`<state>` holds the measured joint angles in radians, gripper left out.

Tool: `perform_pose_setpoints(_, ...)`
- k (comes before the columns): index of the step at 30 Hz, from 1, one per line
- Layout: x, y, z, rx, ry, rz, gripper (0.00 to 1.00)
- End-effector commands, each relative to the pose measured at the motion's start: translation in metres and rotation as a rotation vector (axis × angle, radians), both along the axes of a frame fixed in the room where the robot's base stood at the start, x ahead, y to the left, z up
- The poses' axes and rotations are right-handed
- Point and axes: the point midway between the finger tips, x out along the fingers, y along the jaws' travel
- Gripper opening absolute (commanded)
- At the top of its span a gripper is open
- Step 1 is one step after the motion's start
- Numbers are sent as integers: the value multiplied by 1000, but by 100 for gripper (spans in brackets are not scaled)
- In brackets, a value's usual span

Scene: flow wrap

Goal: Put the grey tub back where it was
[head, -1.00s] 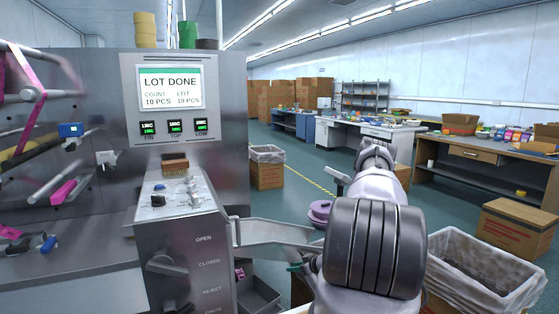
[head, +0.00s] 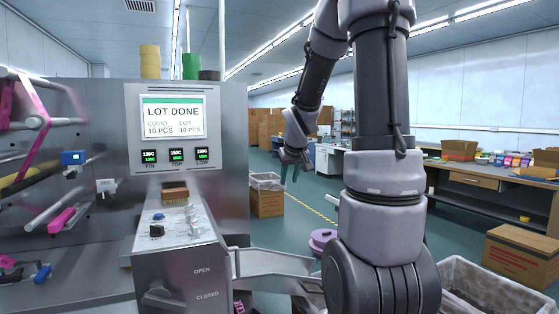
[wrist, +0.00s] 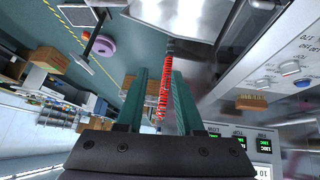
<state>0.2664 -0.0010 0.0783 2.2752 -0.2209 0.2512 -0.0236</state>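My gripper (head: 290,176) is raised in the air beyond the control box, right of the lot screen. It also shows in the wrist view (wrist: 160,72), its two teal fingers apart. A red coiled thing (wrist: 163,95) shows between the fingers; I cannot tell its distance, but nothing looks clamped. I cannot clearly make out the grey tub in the current views. The spot under the metal chute (head: 272,262), where a dark grey open box showed earlier, is at the lower edge and mostly cut off.
The wrapping machine with its "LOT DONE" screen (head: 173,117) fills the left. A control box (head: 175,240) with knobs stands before it. A lined carton (head: 267,200), a purple round lid (head: 322,238) and a lined bin (head: 490,285) stand on the floor. My arm blocks the middle right.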

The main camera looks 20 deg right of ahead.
Motion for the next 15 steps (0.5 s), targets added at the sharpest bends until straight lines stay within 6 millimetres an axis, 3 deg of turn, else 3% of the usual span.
perform_pose_setpoints(1, -20, 14, 22, 25, -13, -21, 36)
perform_pose_setpoints(6, -93, 59, 67, 156, -17, -89, 36)
perform_pose_setpoints(12, -179, 107, 93, 336, -6, -123, 36)
perform_pose_setpoints(15, -210, 123, 98, 408, 7, -125, 36)
